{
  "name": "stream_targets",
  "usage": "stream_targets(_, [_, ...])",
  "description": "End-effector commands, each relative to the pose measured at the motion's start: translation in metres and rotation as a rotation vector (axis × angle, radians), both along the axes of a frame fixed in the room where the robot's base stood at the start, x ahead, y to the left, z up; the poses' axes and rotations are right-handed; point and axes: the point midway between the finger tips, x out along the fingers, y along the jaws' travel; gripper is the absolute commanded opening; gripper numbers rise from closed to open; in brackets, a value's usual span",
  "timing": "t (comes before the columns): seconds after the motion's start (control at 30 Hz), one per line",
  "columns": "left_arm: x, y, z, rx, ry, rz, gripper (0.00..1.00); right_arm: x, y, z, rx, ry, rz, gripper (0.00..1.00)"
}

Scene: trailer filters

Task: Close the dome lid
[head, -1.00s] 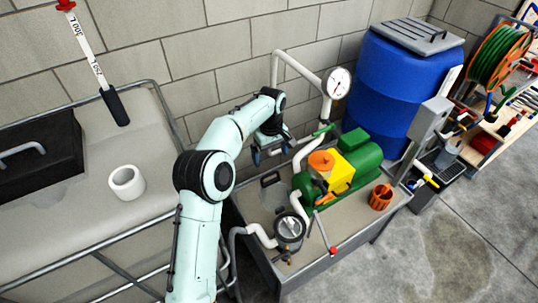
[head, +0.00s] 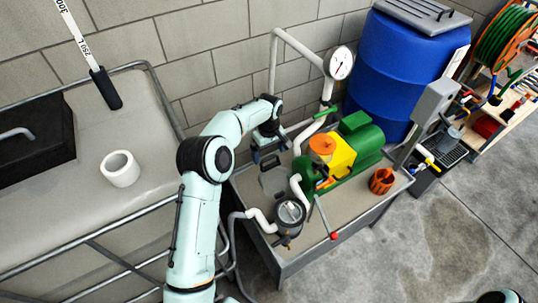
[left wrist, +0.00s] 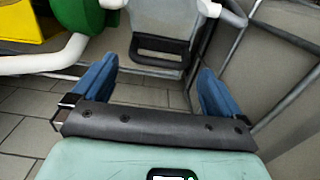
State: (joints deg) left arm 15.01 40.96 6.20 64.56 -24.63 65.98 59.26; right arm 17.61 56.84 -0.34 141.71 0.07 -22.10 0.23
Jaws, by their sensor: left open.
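A dark lid-like slab with a light handle (head: 35,145) lies on top of the pale tank at the left of the head view; I cannot tell for certain that it is the dome lid. My left gripper (head: 268,155) is open, low behind the pump tray, near a grey piece with a handle cut-out (head: 275,182). The left wrist view shows that grey piece (left wrist: 172,18) beyond my open blue fingers (left wrist: 158,92), with nothing held between them. My right gripper is not in view.
The tray holds a green and yellow pump (head: 345,155), a round filter housing (head: 290,213) and an orange cup (head: 381,181). White pipes and a gauge (head: 340,63) rise behind. A white ring (head: 120,168) stands on the tank (head: 75,205). A blue barrel (head: 400,75) stands at the back right.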

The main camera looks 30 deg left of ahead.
Motion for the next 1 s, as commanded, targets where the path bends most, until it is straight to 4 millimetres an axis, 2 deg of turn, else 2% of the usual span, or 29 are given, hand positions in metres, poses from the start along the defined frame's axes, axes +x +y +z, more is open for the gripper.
stream_targets(0.13, [0.0, 0.0, -0.013, 0.0, -0.001, 0.0, 1.0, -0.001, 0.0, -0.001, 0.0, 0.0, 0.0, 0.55])
stream_targets(0.47, [0.0, 0.0, -0.016, 0.0, -0.001, 0.0, 1.0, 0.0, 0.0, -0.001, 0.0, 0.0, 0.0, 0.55])
stream_targets(0.63, [0.0, 0.0, -0.015, 0.0, -0.001, 0.0, 0.48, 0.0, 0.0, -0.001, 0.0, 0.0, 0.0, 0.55])
stream_targets(0.7, [0.0, 0.0, -0.015, 0.0, -0.001, 0.0, 0.32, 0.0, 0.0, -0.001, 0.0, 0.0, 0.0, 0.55])
stream_targets(0.87, [-0.001, -0.002, -0.016, 0.01, -0.006, -0.001, 0.32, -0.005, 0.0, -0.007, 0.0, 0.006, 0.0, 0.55])
stream_targets(1.0, [-0.005, -0.01, -0.015, 0.045, -0.026, -0.004, 0.32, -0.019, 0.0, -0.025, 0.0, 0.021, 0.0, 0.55])
